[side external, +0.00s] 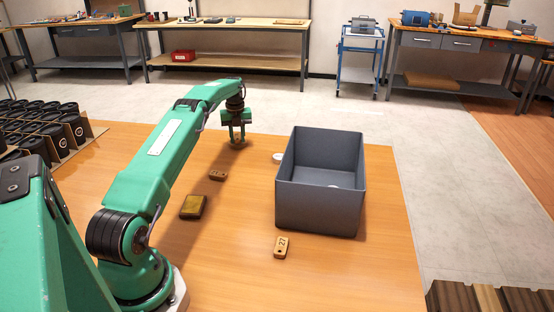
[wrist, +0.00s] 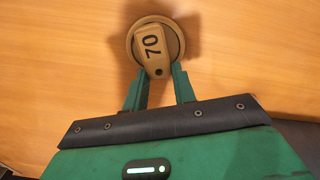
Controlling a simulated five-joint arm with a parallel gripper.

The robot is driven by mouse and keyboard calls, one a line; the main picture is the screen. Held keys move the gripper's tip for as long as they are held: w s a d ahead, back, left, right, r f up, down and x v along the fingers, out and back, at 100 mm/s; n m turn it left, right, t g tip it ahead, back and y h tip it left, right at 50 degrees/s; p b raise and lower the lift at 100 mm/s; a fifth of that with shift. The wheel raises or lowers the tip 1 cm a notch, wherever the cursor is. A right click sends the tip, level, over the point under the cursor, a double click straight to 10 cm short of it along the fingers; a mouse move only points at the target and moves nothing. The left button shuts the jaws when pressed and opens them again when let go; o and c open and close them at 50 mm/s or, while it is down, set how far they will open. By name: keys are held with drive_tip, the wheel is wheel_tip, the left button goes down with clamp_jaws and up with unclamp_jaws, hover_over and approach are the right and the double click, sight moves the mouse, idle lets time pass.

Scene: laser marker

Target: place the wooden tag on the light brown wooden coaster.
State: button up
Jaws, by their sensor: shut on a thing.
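My gripper (wrist: 158,70) is shut on a wooden tag (wrist: 152,48) marked 70, with a small hole at its near end. In the side view my gripper (side external: 237,138) points down, low over the far part of the table. The tag and coaster are small and partly hidden by the fingers there.
A grey open bin (side external: 318,207) stands right of my gripper, with a white disc (side external: 278,157) beside it. Another tag (side external: 281,247) lies in front of the bin. A small tag (side external: 217,175) and a brown block (side external: 193,207) lie near my arm. A crate of black cups (side external: 45,130) stands left.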

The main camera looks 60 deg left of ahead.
sight(238, 139)
drive_tip(key=shift+f, duration=0.25)
drive_tip(key=o, duration=0.9)
drive_tip(key=shift+o, duration=0.2)
drive_tip(key=shift+r, duration=0.15)
drive_tip(key=shift+r, duration=3.75)
drive_tip(key=shift+w+r, duration=0.1)
